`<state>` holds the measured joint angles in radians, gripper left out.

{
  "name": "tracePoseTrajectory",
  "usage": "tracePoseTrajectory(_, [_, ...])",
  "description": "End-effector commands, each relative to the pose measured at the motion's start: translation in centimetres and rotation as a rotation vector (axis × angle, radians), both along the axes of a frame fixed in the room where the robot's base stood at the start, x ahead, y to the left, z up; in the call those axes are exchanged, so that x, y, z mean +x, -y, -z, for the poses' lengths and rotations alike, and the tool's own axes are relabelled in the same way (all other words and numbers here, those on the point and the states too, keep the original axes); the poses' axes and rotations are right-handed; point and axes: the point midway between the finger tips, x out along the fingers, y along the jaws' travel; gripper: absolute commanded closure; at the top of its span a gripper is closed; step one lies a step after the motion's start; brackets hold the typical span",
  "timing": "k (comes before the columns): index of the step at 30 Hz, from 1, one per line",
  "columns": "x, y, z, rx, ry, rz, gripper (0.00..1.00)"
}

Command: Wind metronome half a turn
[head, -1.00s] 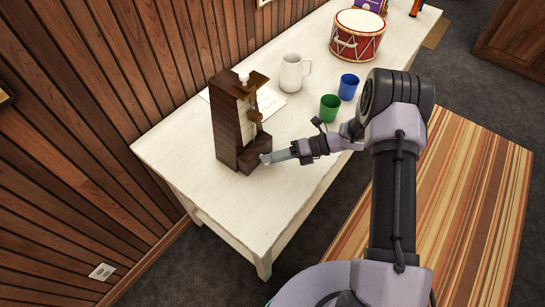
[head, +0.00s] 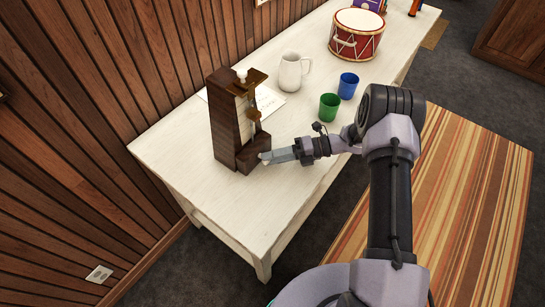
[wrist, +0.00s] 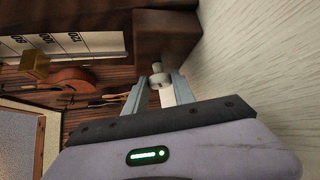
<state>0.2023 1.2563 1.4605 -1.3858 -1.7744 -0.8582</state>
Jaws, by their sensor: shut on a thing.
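The metronome (head: 226,127) is a dark wooden case with a pale scale, standing upright near the left end of the white table. My gripper (head: 266,157) is at its lower right side. In the wrist view, the metronome's dark base (wrist: 165,35) is straight ahead, and a small whitish winding key (wrist: 160,84) sticks out from it. The fingers of my gripper (wrist: 158,92) are closed on this key from both sides. The scale with numbers (wrist: 70,45) and a brass-coloured weight (wrist: 33,64) show at the left of the wrist view.
A white mug (head: 291,72), a green cup (head: 329,107), a blue cup (head: 348,86) and a red drum (head: 357,35) stand farther along the white table (head: 200,185). A paper sheet (head: 268,101) lies behind the metronome. The wood-panelled wall (head: 110,75) is close at left.

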Motion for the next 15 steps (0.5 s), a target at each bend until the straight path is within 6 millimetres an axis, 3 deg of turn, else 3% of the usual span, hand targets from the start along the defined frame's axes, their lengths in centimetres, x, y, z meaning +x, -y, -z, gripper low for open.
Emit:
tracePoseTrajectory(2, [-0.01,0.00,0.02,0.000,-0.001,0.000,1.00])
tracePoseTrajectory(3, [-0.01,0.00,0.02,0.000,0.000,0.000,0.62])
tracePoseTrajectory(5, [-0.01,-0.01,0.01,0.000,0.000,0.000,0.50])
tracePoseTrajectory(15, [0.02,-0.01,-0.01,0.000,0.000,0.000,0.49])
